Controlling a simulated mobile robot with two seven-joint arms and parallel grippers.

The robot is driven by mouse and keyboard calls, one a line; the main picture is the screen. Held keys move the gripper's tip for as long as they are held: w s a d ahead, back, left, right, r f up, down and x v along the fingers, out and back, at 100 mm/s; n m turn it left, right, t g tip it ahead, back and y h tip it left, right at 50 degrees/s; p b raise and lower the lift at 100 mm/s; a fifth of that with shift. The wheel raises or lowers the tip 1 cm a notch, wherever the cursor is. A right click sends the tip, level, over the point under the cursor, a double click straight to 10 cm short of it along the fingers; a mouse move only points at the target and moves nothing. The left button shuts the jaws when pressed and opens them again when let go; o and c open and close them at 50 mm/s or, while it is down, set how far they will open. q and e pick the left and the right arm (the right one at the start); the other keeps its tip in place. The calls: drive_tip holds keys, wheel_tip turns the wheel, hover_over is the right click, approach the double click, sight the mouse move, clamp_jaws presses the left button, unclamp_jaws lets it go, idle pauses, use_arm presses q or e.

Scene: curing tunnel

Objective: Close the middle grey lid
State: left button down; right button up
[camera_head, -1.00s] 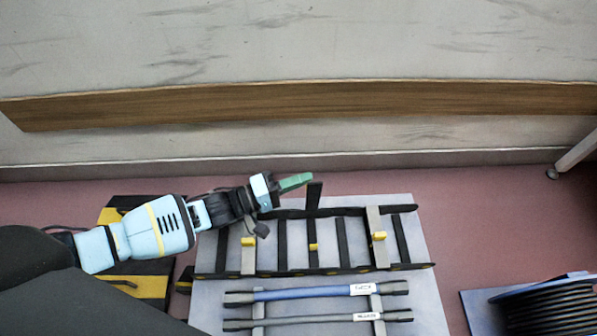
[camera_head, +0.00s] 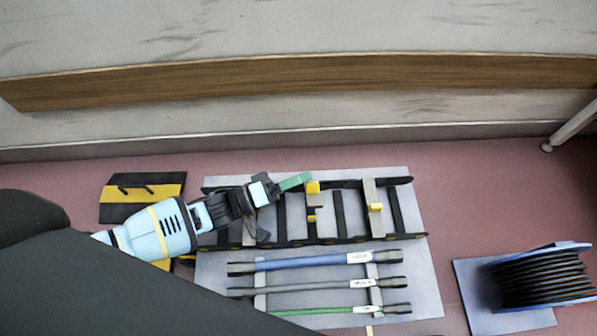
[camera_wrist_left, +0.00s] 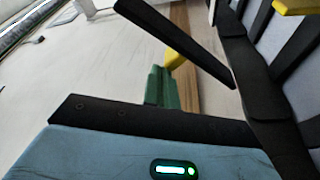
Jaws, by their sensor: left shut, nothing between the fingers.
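The black rack (camera_head: 330,242) lies on a grey board, with dark crossbars between two rails. At its middle, the lid piece is raised at the far rail, with a yellow tab (camera_head: 313,187) on its end. Another yellow tab (camera_head: 311,217) sits below it. The right grey bar (camera_head: 372,190) lies across the rack with a yellow tab. My left gripper (camera_head: 296,181) has green fingers, shut and empty, at or just left of the raised yellow tab; contact is unclear. The wrist view shows the green fingers (camera_wrist_left: 160,88) by a yellow piece (camera_wrist_left: 172,59) and black bar (camera_wrist_left: 175,45). My right gripper is not in view.
Blue (camera_head: 310,262), grey (camera_head: 310,286) and green (camera_head: 345,309) cables lie on the board in front of the rack. A black cable reel (camera_head: 540,280) stands at the right. A black and yellow panel (camera_head: 140,196) lies at the left. The wall stands behind.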

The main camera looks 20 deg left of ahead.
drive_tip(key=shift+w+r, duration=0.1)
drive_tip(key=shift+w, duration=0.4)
use_arm(q)
drive_tip(key=shift+r, duration=0.1)
drive_tip(key=s+d+r+p, duration=0.1)
drive_tip(key=s+r+p, duration=0.1)
drive_tip(key=s, duration=0.6)
drive_tip(key=s+d+r+p, duration=0.2)
drive_tip(key=s+p, duration=0.2)
drive_tip(key=s, duration=0.3)
drive_tip(key=shift+s+d+r+p, duration=0.15)
drive_tip(key=shift+s+r+p, duration=0.25)
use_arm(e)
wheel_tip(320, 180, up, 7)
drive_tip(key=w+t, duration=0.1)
